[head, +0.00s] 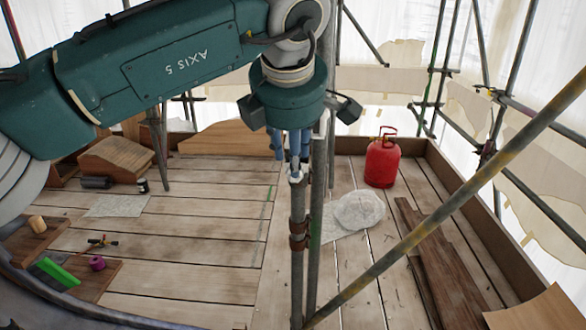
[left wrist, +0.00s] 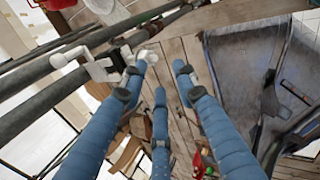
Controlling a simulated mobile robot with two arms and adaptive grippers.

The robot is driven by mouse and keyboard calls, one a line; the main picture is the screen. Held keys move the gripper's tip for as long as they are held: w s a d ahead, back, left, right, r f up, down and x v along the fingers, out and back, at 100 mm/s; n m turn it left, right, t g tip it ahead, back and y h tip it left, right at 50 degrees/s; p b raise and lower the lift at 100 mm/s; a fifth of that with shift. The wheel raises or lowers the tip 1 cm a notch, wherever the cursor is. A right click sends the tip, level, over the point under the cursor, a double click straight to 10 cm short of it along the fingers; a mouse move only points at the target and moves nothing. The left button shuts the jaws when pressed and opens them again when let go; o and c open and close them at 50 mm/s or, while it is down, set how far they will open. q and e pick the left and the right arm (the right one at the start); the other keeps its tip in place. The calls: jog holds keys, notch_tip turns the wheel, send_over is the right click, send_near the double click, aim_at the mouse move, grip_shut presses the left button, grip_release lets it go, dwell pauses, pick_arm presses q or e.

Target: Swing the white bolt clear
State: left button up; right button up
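The white bolt (left wrist: 98,66) shows in the left wrist view as a small white fitting with a bent arm on a dark pole. In the head view, a small pale piece (head: 296,177) at the top of the upright pole below my gripper may be the same fitting. My left gripper (head: 292,160) points down just above that pole top. In the left wrist view its blue fingers (left wrist: 160,78) are spread, with nothing seen between them. The left fingertip lies close beside the bolt; I cannot tell whether they touch. My right gripper is not in view.
Scaffold poles (head: 298,240) stand upright in front, and a diagonal pole (head: 450,205) crosses at the right. A red gas bottle (head: 382,162) stands on the plank floor (head: 190,245) at the back. Wooden boxes (head: 115,160) and small tools (head: 102,243) lie at the left.

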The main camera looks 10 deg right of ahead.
pick_arm(q)
jog(key=shift+v, duration=1.4)
jog(key=shift+d, duration=0.1)
